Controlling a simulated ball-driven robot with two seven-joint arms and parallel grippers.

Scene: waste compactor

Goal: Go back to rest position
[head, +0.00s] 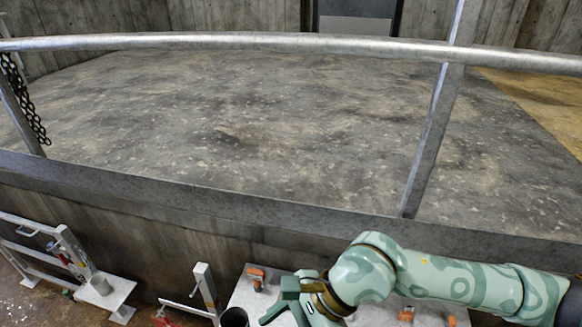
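My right arm, green with a camouflage pattern, comes in from the lower right and bends at a dark joint above a pale work surface (245,290). My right gripper (287,306) is at the bottom of the view, with green angular parts showing at the end of the arm. The frame edge cuts it off, and I cannot tell whether it is open or shut or whether it holds anything. My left gripper is not in view.
A metal railing (250,42) with a slanted post (432,140) stands ahead, beyond it a wide grey floor (270,120). A black chain (25,100) hangs at left. Orange-and-grey items (256,277) and a dark cup (234,317) are near the arm. A white stand (105,290) is lower left.

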